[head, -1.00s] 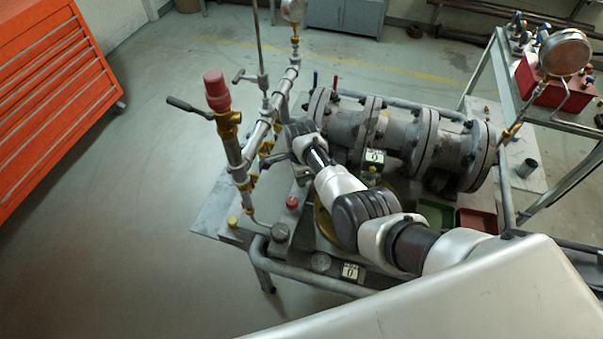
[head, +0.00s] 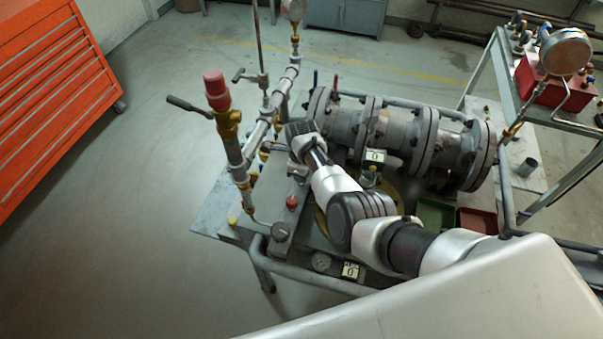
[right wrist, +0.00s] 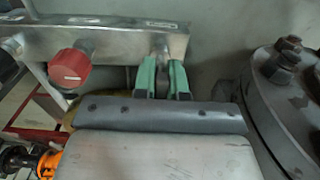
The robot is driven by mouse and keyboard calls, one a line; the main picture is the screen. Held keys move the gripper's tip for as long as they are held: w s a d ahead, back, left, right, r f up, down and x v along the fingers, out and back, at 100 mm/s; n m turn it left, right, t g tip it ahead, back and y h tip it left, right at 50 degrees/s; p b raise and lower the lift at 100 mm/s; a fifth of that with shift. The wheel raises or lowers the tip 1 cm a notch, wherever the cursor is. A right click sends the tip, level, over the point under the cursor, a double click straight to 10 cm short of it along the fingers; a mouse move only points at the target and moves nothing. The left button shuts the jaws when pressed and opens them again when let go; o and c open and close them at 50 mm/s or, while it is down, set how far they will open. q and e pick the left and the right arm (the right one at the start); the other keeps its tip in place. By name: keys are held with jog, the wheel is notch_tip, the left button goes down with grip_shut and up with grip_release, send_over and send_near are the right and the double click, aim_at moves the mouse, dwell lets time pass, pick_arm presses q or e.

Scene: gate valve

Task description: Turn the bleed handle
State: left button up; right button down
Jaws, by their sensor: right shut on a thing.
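My right arm comes in from the right in the head view, and its gripper (head: 274,149) is at the pipework on the near-left side of the flanged valve body (head: 400,135). In the right wrist view the green-padded fingers (right wrist: 163,80) of this gripper are close together in front of a metal block (right wrist: 110,42). The gripper is shut on the bleed handle, which is mostly hidden by the fingers and the gripper body. A red knob (right wrist: 69,67) is on the block, left of the fingers. My left gripper is not in view.
An upright pipe with a red cap (head: 216,88) and a dark lever (head: 188,106) stands left of the gripper. A large bolted flange (right wrist: 285,105) is close on the right in the right wrist view. The floor left of the bench is clear.

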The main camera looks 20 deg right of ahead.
dwell(0.3)
jog(key=c, duration=1.2)
grip_release()
